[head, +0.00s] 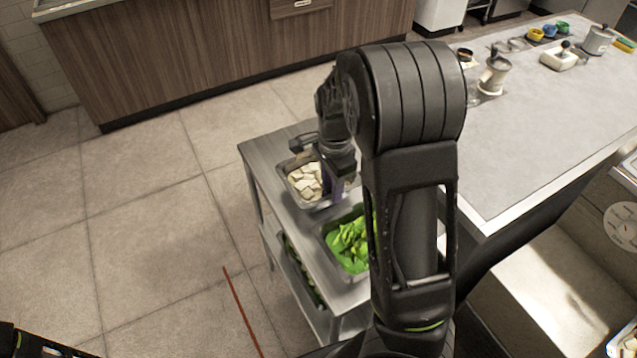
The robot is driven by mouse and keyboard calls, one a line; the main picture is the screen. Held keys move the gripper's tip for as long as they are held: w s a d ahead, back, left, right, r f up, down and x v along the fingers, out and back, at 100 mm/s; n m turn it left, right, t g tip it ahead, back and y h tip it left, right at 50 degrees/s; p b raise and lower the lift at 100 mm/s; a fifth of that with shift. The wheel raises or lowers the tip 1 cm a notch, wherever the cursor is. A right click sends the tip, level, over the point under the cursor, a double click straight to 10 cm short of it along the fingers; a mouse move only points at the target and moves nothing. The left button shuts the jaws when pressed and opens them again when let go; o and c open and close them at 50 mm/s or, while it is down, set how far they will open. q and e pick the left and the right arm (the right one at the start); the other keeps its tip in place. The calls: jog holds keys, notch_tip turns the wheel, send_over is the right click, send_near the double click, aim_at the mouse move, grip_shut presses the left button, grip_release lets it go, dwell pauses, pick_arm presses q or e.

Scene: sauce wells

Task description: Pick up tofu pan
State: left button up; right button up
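The tofu pan (294,172) is a metal pan holding white tofu cubes (306,180). It stands on the far end of a steel cart (262,151). My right gripper (337,190) points down at the pan's right side, over or beside its rim. Its fingers are small and partly hidden by my arm, so I cannot tell whether they touch or hold the pan. Part of my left arm shows at the bottom left corner; its gripper is not visible.
A pan of green vegetables (347,243) stands nearer on the cart, partly behind my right arm. More greens (303,270) lie on the lower shelf. A long counter (560,125) with a pitcher (494,76) and several containers is at the right. Open floor lies left.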

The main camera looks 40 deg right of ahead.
jog(key=shift+c, duration=0.5)
grip_shut()
dwell(0.8)
